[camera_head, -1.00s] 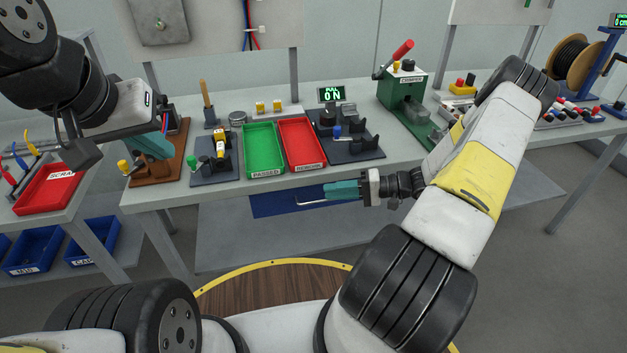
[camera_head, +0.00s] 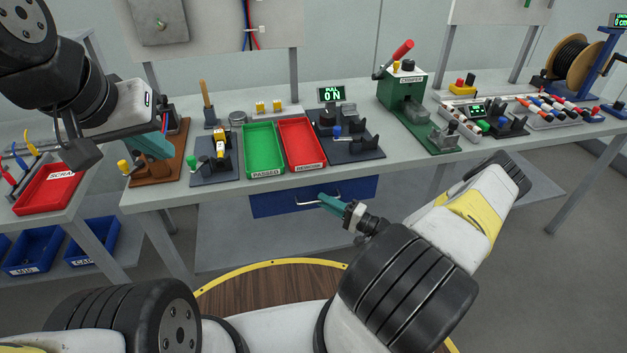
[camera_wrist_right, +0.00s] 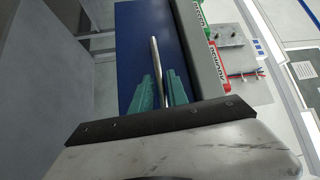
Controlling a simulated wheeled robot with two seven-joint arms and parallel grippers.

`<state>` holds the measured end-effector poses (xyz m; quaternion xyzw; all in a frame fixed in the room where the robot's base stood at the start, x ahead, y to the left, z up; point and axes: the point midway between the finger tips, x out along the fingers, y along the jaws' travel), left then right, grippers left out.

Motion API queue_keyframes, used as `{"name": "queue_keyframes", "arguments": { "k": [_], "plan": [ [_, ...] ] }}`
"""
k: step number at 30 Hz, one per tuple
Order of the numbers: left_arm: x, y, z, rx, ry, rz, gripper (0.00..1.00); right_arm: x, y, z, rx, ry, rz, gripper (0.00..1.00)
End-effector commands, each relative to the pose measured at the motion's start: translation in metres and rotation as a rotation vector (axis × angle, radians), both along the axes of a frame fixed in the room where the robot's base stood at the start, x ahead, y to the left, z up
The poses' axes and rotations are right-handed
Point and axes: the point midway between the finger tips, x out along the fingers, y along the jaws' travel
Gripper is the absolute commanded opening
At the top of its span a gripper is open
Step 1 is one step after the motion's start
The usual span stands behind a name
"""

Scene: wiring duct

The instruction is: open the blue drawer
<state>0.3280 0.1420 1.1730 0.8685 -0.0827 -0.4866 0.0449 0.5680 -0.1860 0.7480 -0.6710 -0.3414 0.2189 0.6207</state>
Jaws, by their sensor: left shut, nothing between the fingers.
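The blue drawer (camera_head: 274,206) sits under the front edge of the workbench and looks closed, with its front flush below the tabletop. Its metal handle (camera_head: 302,203) runs across the front. My right gripper (camera_head: 324,199) is at the handle; its teal fingers cover part of it. In the right wrist view, the handle (camera_wrist_right: 155,56) runs between the two teal fingers of my right gripper (camera_wrist_right: 160,85), which stand apart with gaps beside the bar. My left gripper (camera_head: 155,146) is shut and empty, above the left end of the workbench, far from the drawer.
The workbench (camera_head: 225,190) carries a green tray (camera_head: 263,150), a red tray (camera_head: 302,145), several fixtures and a green crimper (camera_head: 405,95). A red scrap tray (camera_head: 50,187) is on the left bench. The space in front of the drawer is free apart from my right arm.

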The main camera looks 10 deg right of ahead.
Motion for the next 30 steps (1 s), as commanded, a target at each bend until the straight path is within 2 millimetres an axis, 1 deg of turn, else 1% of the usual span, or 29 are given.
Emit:
{"name": "queue_keyframes", "arguments": {
  "k": [4,12,14,15,30],
  "plan": [
    [0.0,0.0,0.0,0.0,0.0,0.0,0.0,0.0067,0.0079,0.0016,0.001,-0.001,0.001,0.2],
    [0.0,0.0,0.0,0.0,0.0,0.0,0.0,0.0077,0.0087,0.0017,0.0,0.001,0.001,0.2],
    [0.0,0.0,0.0,0.0,0.0,0.0,0.0,0.0077,0.0087,0.0017,0.0,0.001,0.001,0.08],
    [0.0,0.0,0.0,0.0,0.0,0.0,0.0,0.0076,0.0087,0.0017,0.0,0.001,0.001,0.0],
    [0.0,0.0,0.0,0.0,0.0,0.0,0.0,0.0074,0.0085,0.0013,0.0,0.001,0.001,0.0]
  ]
}}
